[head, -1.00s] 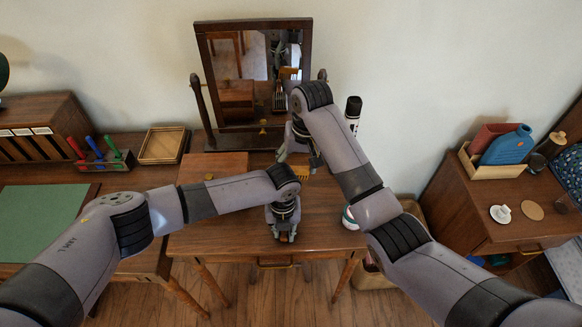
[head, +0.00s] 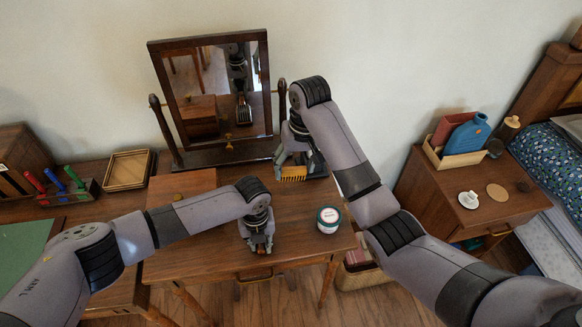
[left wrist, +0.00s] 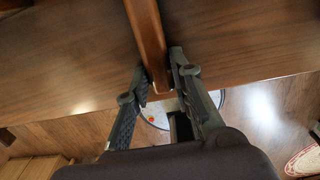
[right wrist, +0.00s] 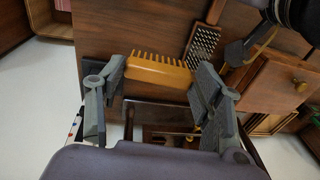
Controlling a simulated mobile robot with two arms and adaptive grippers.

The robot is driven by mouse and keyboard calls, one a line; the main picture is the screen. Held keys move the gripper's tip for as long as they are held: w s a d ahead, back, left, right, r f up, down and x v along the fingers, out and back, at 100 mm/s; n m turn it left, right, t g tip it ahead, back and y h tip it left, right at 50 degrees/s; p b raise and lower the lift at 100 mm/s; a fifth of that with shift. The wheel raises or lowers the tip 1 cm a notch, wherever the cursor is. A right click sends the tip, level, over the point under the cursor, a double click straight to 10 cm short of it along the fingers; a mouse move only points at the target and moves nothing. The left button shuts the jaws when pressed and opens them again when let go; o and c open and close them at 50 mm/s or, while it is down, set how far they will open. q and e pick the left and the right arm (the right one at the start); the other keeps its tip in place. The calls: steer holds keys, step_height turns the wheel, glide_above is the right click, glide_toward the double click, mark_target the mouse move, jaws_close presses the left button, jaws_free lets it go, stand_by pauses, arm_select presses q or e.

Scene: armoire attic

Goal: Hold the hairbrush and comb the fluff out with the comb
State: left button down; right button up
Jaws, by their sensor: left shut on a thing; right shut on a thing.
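My left gripper (head: 262,247) is low over the front of the dressing table (head: 212,255). In the left wrist view it is shut on the brown wooden handle of the hairbrush (left wrist: 147,40). The bristled head of the hairbrush (right wrist: 203,42) shows in the right wrist view; in the head view my left arm largely hides it. My right gripper (head: 293,170) is farther back, shut on the yellow comb (right wrist: 158,71). The comb's teeth (head: 293,179) are apart from the bristles. I cannot make out any fluff.
A tilting mirror (head: 160,92) stands at the back of the table. A wooden box (head: 180,184) lies left. A bedside cabinet (head: 425,195) stands right, beyond a floor gap.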

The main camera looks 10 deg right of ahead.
steer(key=w+a+f, duration=0.3)
steer(key=w+a, duration=0.1)
steer(key=a, duration=0.8)
steer(key=shift+a+f, duration=0.1)
steer(key=shift+f, duration=2.5)
steer(key=shift+w+f, duration=0.1)
steer(key=shift+f, duration=0.7)
